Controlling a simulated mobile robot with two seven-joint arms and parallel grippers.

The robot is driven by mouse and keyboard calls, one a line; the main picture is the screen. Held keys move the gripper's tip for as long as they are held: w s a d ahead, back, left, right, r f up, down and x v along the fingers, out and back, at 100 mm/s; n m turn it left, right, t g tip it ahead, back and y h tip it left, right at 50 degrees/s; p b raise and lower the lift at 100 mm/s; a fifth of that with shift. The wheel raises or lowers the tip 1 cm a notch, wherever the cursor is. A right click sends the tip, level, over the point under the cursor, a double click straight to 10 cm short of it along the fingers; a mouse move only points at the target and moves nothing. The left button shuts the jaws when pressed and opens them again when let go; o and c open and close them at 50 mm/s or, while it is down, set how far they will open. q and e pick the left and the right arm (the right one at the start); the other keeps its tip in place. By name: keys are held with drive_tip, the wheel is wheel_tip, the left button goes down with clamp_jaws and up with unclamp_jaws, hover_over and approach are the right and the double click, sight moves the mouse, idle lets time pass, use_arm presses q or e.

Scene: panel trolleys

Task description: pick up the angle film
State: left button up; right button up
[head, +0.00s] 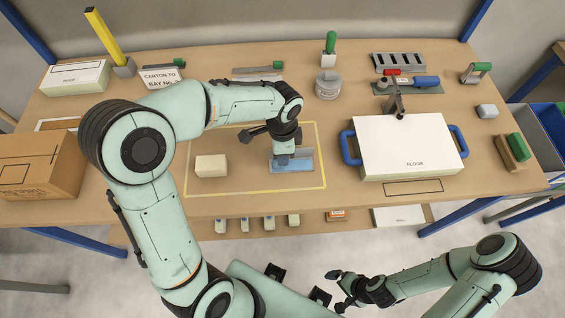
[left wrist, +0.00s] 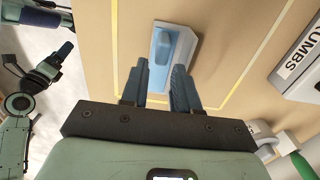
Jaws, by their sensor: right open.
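A grey metal angle (head: 304,157) lies inside the yellow outlined rectangle on the bench. A light blue film (head: 292,167) shows on its near side, partly hidden by my left gripper. In the left wrist view the blue piece (left wrist: 160,48) lies on the pale grey angle (left wrist: 183,40), just past the fingertips. My left gripper (head: 283,160) points down over the angle; in the left wrist view its two fingers (left wrist: 159,75) are apart with nothing between them. My right gripper (head: 341,290) is open and empty, low in front of the bench.
A cream block (head: 211,166) lies left of the angle. A white case marked FLOOR (head: 405,148) with blue handles stands to the right. A cardboard box (head: 40,165) is at the left edge. Several tools line the back. Bare bench lies around the angle.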

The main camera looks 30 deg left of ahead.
use_arm(q)
wheel_tip(320, 180, down, 4)
drive_tip(key=shift+f, duration=0.1)
clamp_jaws()
use_arm(e)
drive_tip(key=shift+f, duration=0.15)
use_arm(q)
drive_tip(key=shift+w+r, duration=0.1)
drive_tip(key=shift+r, duration=0.1)
wheel_tip(320, 180, up, 20)
drive_tip(key=p, duration=0.2)
use_arm(e)
drive_tip(key=w+r, duration=0.2)
drive_tip(key=r, duration=0.1)
drive_tip(key=shift+w+r, duration=0.2)
drive_tip(key=shift+w, duration=0.1)
